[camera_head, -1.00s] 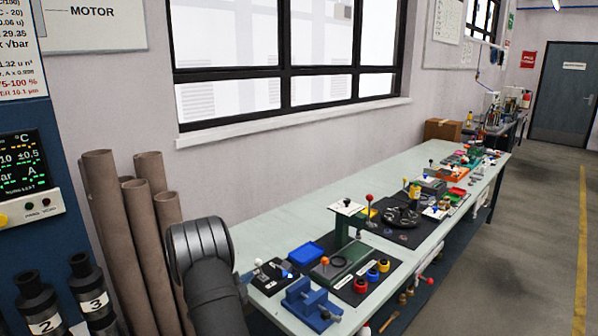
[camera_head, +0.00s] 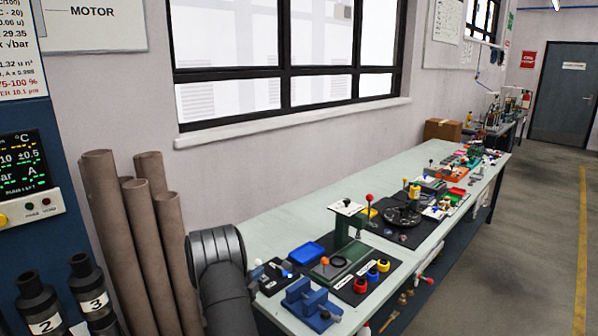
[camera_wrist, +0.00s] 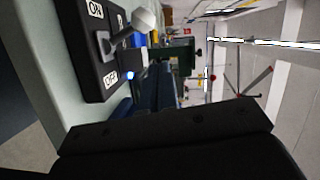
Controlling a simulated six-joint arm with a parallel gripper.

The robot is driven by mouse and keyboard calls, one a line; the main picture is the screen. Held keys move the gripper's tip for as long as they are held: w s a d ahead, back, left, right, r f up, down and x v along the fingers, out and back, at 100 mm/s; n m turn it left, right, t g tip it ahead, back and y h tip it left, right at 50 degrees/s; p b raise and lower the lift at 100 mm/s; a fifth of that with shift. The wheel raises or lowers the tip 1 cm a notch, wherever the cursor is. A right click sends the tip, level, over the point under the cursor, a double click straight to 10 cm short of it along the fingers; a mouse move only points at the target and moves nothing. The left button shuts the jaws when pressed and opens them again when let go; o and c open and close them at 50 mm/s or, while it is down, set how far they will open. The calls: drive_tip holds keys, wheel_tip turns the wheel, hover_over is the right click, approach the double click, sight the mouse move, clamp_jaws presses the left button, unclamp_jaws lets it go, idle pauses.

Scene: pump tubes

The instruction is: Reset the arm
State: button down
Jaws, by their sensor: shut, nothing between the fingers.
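My arm (camera_head: 218,262) rises at the bottom of the head view, between the brown tubes and the bench. A black switch box (camera_wrist: 92,70) with ON and OFF labels and a grey lever (camera_wrist: 132,30) is close by, apart from the gripper as far as I can tell. The wrist view is turned on its side.
The pale green bench (camera_head: 260,228) carries a blue vise (camera_head: 308,304), a green press (camera_head: 345,245), a blue tray (camera_head: 306,253) and a round dark tray (camera_head: 402,216). Brown tubes (camera_head: 118,225) stand left of my arm. The floor right of the bench is clear.

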drive_tip(key=m, duration=0.1)
drive_tip(key=d+f+m+t, duration=0.1)
drive_tip(key=m, duration=0.1)
drive_tip(key=f+m, duration=0.1)
drive_tip(key=shift+w+d+f+t, duration=0.2)
drive_tip(key=shift+w+d+t, duration=0.1)
drive_tip(key=m, duration=0.1)
drive_tip(key=f+m+h, duration=0.1)
drive_tip(key=shift+s+d+m, duration=0.3)
drive_tip(key=s, duration=0.1)
drive_tip(key=s+f, duration=0.1)
drive_tip(key=s+d, duration=0.1)
drive_tip(key=shift+f, duration=0.15)
drive_tip(key=v, duration=0.8)
drive_tip(key=shift+f, duration=0.2)
